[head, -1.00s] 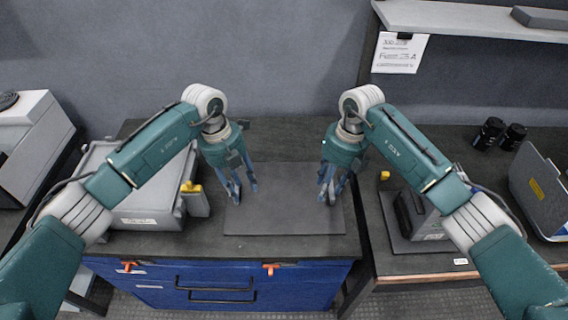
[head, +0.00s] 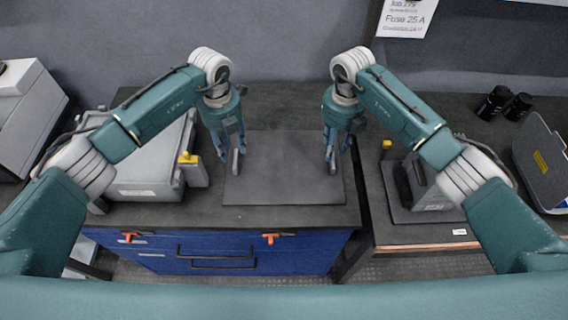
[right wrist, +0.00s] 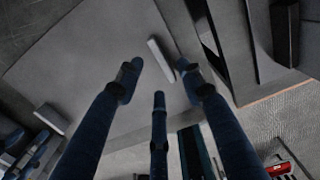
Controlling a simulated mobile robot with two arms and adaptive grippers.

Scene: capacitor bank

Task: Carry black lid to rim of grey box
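The black lid (head: 283,178) looks like a flat dark grey plate on the bench, with a small light grey grip near each side. The grey box (head: 140,188) stands left of it and seems closed on top, partly hidden by my left arm. My left gripper (head: 229,156) points down over the lid's left grip, fingers apart. My right gripper (head: 336,152) points down over the lid's right grip. In the right wrist view its fingers are spread, with the light grip (right wrist: 160,60) just beyond and between the fingertips. Contact with the grips is not clear.
A yellow latch (head: 188,158) sticks out on the grey box's right side. A grey and black device (head: 425,190) stands on the right-hand bench, with two black cylinders (head: 503,104) and an open case (head: 541,162). A blue drawer cabinet (head: 235,256) is below the lid.

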